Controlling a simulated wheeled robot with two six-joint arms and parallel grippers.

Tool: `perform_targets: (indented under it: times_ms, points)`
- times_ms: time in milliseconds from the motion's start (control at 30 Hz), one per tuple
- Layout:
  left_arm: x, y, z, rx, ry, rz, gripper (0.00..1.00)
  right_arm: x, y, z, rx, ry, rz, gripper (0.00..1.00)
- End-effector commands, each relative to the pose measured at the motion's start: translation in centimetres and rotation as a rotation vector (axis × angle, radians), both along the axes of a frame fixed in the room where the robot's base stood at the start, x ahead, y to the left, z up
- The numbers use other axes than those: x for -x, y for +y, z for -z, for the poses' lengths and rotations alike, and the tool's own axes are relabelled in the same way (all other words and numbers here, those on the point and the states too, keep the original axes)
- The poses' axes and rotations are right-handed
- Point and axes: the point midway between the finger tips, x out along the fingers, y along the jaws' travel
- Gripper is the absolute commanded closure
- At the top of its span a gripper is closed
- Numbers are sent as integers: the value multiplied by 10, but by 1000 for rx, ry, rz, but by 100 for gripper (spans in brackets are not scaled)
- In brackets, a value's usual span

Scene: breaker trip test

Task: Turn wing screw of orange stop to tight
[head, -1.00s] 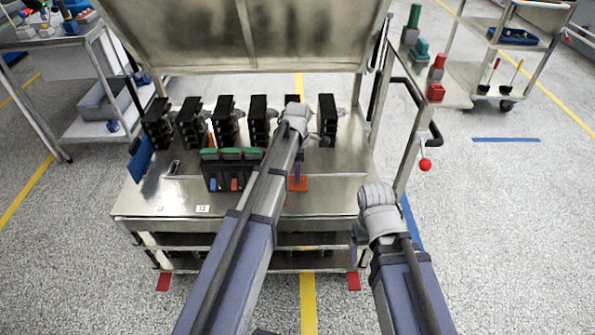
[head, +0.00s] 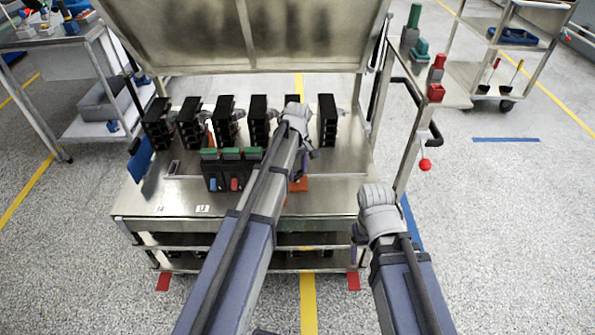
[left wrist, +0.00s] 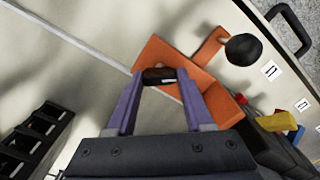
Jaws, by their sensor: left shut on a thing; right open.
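The orange stop (left wrist: 207,98) lies on the metal bench top in the left wrist view; only a small part of it (head: 300,184) shows in the head view beside my left arm. My left gripper (left wrist: 158,80) is shut on the dark wing screw (left wrist: 158,74), which sits between the purple fingertips at the stop. The screw's wings are mostly hidden by the fingers, so its angle is hard to read. My right gripper (head: 358,238) is open, at the front right of the bench, mostly hidden behind its own wrist and apart from the stop.
A black ball knob (left wrist: 245,50) stands close to the stop. Several black breakers (head: 226,120) stand in a row at the back. A dark block with green tops (head: 231,154) is left of my left arm. A raised panel (head: 260,35) hangs behind. The bench's front strip is clear.

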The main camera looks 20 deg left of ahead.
Motion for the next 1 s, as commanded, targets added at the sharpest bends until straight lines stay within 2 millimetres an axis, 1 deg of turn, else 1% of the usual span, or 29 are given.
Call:
perform_targets:
  times_ms: [1000]
  points:
    - [0,0,0,0,0,965,100,0,0,0,0,0,0,23]
